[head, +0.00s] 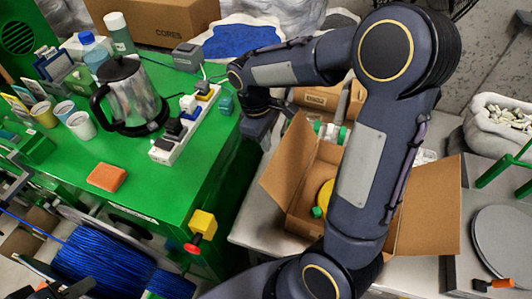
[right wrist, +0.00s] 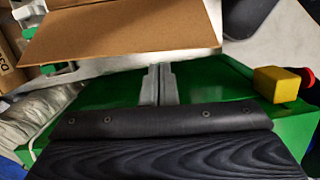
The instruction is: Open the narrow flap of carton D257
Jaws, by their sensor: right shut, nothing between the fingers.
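A brown carton (head: 300,208) stands open-topped on the grey table right of the green bench. Its left flap (head: 287,165) leans outward and its right flap (head: 430,205) is spread wide. My right arm crosses in front and hides much of the carton, so I cannot read its label or tell every flap's state. My right gripper (head: 258,126) is beside the left flap, above the bench edge. In the right wrist view its fingers (right wrist: 158,84) are shut and empty, with a brown flap (right wrist: 125,32) just beyond them. My left gripper (head: 65,288) is partly visible at the bottom left; its jaws are unclear.
Inside the carton are a yellow item (head: 326,192) and a green one. The green bench (head: 150,200) holds a kettle (head: 130,95), a power strip (head: 183,130) and an orange sponge (head: 107,177). A yellow box with a red knob (head: 203,223) juts from its side.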

